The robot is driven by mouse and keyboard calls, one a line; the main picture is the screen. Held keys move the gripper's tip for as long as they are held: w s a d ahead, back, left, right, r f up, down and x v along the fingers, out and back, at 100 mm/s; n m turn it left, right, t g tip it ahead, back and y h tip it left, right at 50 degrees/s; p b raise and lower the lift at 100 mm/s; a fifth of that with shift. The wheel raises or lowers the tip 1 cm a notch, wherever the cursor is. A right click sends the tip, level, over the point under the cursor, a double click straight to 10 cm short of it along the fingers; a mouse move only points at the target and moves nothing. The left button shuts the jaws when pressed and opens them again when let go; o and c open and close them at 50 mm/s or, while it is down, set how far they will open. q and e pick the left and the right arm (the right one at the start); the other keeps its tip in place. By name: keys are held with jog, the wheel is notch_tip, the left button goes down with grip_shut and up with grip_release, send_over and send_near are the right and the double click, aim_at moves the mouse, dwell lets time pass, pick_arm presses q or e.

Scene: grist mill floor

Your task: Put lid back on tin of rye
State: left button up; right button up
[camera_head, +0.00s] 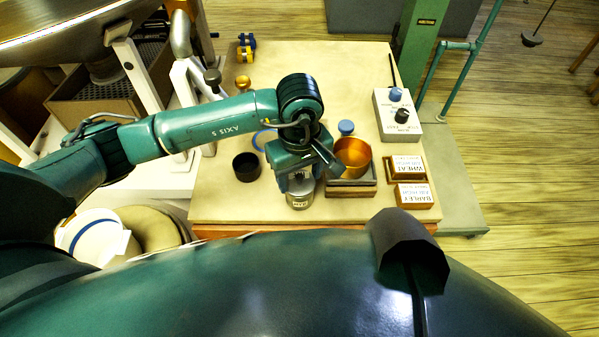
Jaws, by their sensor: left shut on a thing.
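The rye tin (299,203), a small metal tin with a pale label, stands upright near the front edge of the table. My left gripper (297,184) points down right over the tin's top. It is shut on what looks like the tin's pale lid, at the height of the rim. The gripper and wrist hide most of the lid, so I cannot tell whether it sits flat on the tin or just above it. My right gripper is not in view.
A copper bowl (353,152) on a wooden stand is close right of the wrist. A dark cup (246,167) stands to the left. Wheat (408,167) and barley (414,195) blocks and a grey control box (397,117) line the right side. The table's back middle (340,75) is clear.

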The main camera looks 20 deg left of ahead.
pick_arm(q)
jog(key=o, duration=1.4)
jog(key=shift+r, duration=0.1)
jog(key=shift+r+p, duration=1.75)
jog(key=shift+r, duration=1.65)
jog(key=c, duration=0.6)
grip_shut()
